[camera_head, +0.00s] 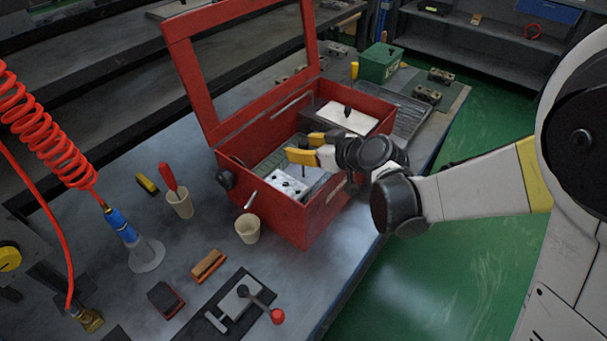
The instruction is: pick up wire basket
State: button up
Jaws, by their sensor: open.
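My gripper (304,148) has yellow fingertips and is open above the inside of a red box (312,217). The box's red framed lid (190,85) stands raised. A grey-green meshed or slatted shape (272,166) inside the box, left of my gripper, may be the wire basket. I cannot tell for sure, as the walls and my gripper hide part of the inside. A white block with holes (288,183) sits in the box just below the fingers. I see nothing held between the fingertips.
A white plate with a black knob (341,118) lies in the box's far part. A green box (379,62) is behind.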

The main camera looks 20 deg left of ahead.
jog(key=shift+d+r, duration=0.1)
grip_shut()
